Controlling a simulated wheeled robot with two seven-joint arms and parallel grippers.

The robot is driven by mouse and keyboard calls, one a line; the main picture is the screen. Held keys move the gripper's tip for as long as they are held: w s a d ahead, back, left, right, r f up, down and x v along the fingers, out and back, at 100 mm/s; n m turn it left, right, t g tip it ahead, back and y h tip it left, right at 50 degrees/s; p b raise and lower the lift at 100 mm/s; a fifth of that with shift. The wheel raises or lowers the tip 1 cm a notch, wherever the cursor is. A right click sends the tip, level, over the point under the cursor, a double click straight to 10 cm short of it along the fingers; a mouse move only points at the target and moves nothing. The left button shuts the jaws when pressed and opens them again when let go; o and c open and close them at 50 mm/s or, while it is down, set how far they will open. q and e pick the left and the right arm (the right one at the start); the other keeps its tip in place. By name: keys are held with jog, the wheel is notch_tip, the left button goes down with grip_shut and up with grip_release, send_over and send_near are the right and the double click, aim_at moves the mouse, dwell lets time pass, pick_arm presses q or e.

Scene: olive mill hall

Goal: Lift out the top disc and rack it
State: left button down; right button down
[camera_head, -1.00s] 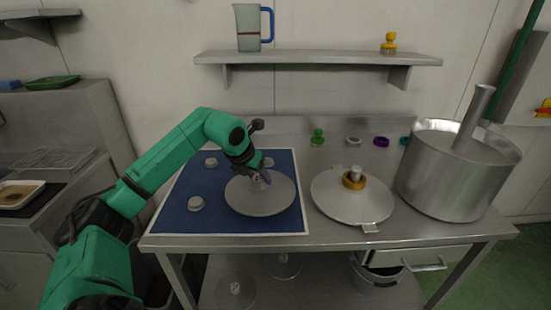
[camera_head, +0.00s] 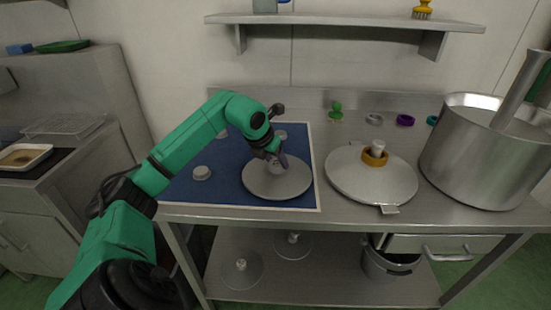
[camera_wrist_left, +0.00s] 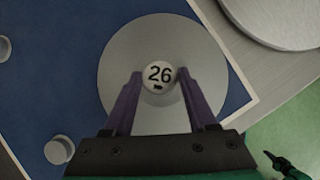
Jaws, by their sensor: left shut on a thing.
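A round grey metal disc (camera_head: 262,187) is at the blue mat (camera_head: 228,185), over its right part. I cannot tell whether it touches the mat. My left gripper (camera_head: 276,161) is above its centre. In the left wrist view its two purple fingers are shut on the disc's knob (camera_wrist_left: 159,76), which is marked 26. The disc (camera_wrist_left: 125,60) reaches out on both sides of the fingers. A large metal pot (camera_head: 470,160) with a slanted tube stands at the right; its inside is mostly hidden. A small dark and green part at the wrist view's lower right may be my right arm; its jaws are unclear.
A wide metal disc with a yellow ring (camera_head: 374,157) lies between mat and pot. Short grey pegs, one at the mat's left (camera_head: 202,173), stand on the mat. Two knobbed discs lie on the lower shelf (camera_head: 325,270) near a bucket (camera_head: 389,262). A wall shelf (camera_head: 340,21) hangs above.

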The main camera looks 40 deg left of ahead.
pick_arm(q)
jog(key=shift+f, duration=0.45)
dwell(0.3)
jog(key=shift+c, duration=0.6)
grip_release()
jog(key=a+b+v, duration=0.1)
jog(key=v, duration=1.3)
jog(key=shift+d+r+b, duration=0.3)
jog(key=shift+d, duration=0.2)
jog(key=shift+s, duration=0.1)
